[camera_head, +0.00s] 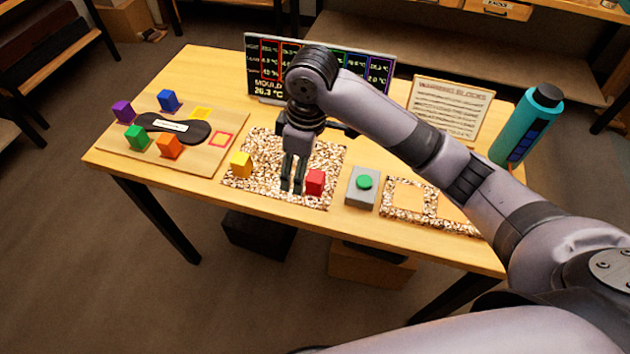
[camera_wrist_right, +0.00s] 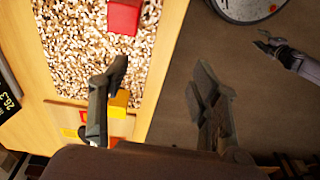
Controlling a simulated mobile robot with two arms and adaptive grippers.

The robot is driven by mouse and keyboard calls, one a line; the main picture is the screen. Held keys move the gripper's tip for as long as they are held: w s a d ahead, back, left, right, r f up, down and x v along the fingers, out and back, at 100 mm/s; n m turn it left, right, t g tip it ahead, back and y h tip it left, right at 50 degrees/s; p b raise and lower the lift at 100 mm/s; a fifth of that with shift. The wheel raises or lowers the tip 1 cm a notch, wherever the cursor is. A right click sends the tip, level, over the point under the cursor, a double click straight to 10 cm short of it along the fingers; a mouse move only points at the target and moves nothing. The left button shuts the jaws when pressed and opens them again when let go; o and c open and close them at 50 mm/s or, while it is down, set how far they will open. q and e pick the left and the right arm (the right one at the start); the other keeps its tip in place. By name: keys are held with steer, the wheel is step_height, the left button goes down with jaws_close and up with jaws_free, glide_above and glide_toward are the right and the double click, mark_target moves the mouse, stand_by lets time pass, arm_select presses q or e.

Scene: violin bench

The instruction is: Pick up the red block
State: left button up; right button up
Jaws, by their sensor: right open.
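The red block (camera_head: 315,182) sits on the front right of the speckled chip mat (camera_head: 327,158). In the right wrist view the red block (camera_wrist_right: 124,15) is at the top edge, partly cut off. My right gripper (camera_head: 292,186) points down over the mat, just left of the red block, between it and the yellow block (camera_head: 241,164). Its fingers (camera_wrist_right: 160,92) are apart with nothing between them. A grey arm end that looks like my left gripper (camera_wrist_right: 268,44) shows small at the right of the wrist view; its jaws are unclear.
A grey box with a green button (camera_head: 364,182) stands right of the red block. A wooden board (camera_head: 205,159) at left holds purple, blue, green and orange blocks around a black plate. A display panel (camera_head: 262,84), sign (camera_head: 447,107) and teal bottle (camera_head: 527,125) stand behind.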

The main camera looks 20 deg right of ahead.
step_height(320, 180, up, 6)
steer(key=h, duration=0.1)
glide_above(315, 176)
steer(key=f, duration=0.4)
steer(key=f+p, duration=0.1)
steer(key=f, duration=0.3)
steer(key=f+p, duration=0.1)
steer(key=f, duration=0.2)
steer(key=shift+s+a+f, duration=0.25)
steer(key=shift+f, duration=0.15)
steer(key=f, duration=0.1)
steer(key=f+p, duration=0.1)
steer(key=f, duration=0.1)
steer(key=f+p, duration=0.1)
steer(key=shift+w+d+f, duration=0.2)
steer(key=shift+d+f, duration=0.15)
steer(key=shift+f, duration=0.35)
steer(key=shift+c, duration=0.2)
steer(key=c, duration=1.2)
steer(key=shift+o, duration=0.2)
steer(key=shift+r, duration=0.1)
